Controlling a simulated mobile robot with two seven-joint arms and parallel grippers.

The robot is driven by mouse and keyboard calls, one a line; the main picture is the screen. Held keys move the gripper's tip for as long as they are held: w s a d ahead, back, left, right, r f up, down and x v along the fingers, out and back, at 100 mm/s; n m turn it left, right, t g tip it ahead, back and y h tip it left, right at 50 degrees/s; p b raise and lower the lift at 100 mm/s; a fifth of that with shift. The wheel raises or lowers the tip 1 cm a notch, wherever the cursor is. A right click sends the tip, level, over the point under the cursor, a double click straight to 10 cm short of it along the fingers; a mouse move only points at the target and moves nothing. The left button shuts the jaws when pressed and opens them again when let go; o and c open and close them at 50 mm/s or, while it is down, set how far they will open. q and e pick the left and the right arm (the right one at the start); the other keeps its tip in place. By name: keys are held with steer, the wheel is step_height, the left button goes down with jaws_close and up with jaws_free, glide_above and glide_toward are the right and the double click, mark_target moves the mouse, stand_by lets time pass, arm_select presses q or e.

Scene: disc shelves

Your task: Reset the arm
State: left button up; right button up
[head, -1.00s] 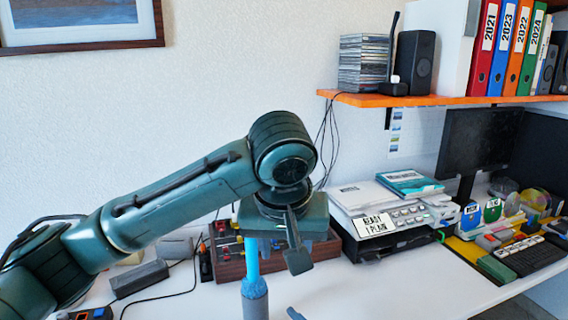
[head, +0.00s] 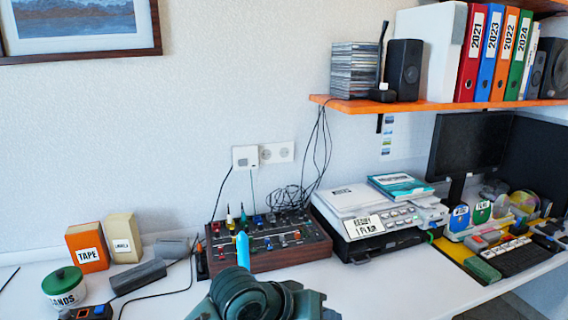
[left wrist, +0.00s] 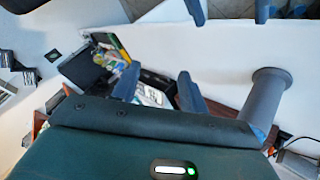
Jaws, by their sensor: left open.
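My left arm (head: 262,298) shows only as a dark teal wrist part at the bottom middle of the head view; its fingertips cannot be made out there. In the left wrist view my left gripper (left wrist: 157,88) has its two blue-grey fingers apart, with nothing between them. A thin upright thing with a bright blue top (head: 243,250) stands just behind my wrist, and its lower part is hidden.
A control panel with knobs (head: 265,258) stands by the wall, with a printer (head: 372,218) to its right. An orange TAPE box (head: 87,248), a beige box (head: 124,240) and a green-lidded tub (head: 64,287) are at left. An orange shelf (head: 430,101) overhangs at right.

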arm_select(q)
steer(key=s+a+f+t+y+p, duration=0.3)
steer(key=s+a+f+t+y, duration=0.1)
steer(key=s+a+f, duration=1.2)
steer(key=a+f+t, duration=0.1)
steer(key=a, duration=0.3)
steer(key=shift+s+f+m+t, duration=0.2)
steer(key=shift+f+m+t, duration=0.1)
steer(key=shift+f+t, duration=0.1)
arm_select(e)
steer(key=s+d+f+g+h, duration=0.1)
steer(key=s+d+g, duration=0.1)
steer(key=s+d, duration=0.2)
steer(key=s+d+f+m+g+h, duration=0.1)
steer(key=s+d, duration=0.3)
steer(key=s, duration=0.7)
steer(key=shift+d+f+g+h, duration=0.3)
steer(key=shift+g+h, duration=0.2)
steer(key=shift+h, duration=0.1)
